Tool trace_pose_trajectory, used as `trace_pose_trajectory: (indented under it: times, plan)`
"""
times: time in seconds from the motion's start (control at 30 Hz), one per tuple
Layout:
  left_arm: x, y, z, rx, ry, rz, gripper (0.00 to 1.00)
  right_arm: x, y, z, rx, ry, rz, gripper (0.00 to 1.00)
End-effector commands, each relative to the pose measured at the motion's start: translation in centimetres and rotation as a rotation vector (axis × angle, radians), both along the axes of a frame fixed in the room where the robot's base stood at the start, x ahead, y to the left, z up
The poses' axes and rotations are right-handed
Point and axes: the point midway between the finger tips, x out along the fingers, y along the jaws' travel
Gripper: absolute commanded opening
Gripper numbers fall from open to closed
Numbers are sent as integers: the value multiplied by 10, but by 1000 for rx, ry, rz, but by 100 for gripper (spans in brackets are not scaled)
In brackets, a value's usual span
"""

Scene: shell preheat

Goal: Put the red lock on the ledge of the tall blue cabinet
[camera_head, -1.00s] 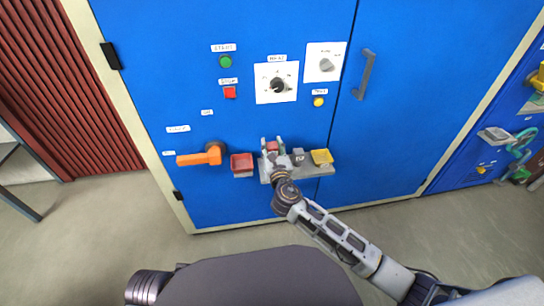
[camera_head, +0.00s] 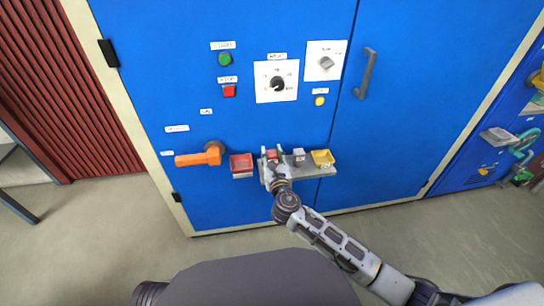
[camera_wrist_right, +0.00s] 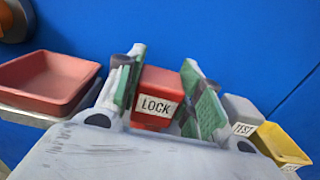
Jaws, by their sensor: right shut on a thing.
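The red lock (camera_wrist_right: 158,92), a block with a white LOCK label, sits between the two green-padded fingers of my right gripper (camera_wrist_right: 162,95). In the head view my right gripper (camera_head: 274,160) is shut on it at the grey ledge (camera_head: 312,172) on the front of the tall blue cabinet (camera_head: 160,70). The lock (camera_head: 271,154) shows only in part there. Whether its underside touches the ledge is hidden by the gripper. My left gripper is in neither view.
A red tray (camera_head: 241,165) is left of the gripper. A grey TEST block (camera_head: 298,156) and a yellow tray (camera_head: 322,158) stand to its right. An orange handle (camera_head: 200,157) sticks out farther left. Buttons and dials are above.

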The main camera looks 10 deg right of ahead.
Motion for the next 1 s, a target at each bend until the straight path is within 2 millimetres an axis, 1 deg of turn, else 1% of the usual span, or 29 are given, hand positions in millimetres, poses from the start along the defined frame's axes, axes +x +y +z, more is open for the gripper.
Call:
trace_pose_trajectory:
  times: [0.27,0.3,0.43,0.47,0.77,0.9,1.0]
  plan:
    - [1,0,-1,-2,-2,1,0,0,0,-2,0,-1,0,11]
    - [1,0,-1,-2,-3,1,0,0,0,-2,0,0,0,39]
    - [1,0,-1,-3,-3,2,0,0,0,-2,0,0,0,56]
    - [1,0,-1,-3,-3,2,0,0,0,-2,0,0,0,58]
    - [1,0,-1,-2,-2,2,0,0,0,-2,0,0,0,58]
    - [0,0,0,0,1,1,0,0,0,2,1,0,0,58]
    - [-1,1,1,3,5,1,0,-5,0,1,0,0,0,58]
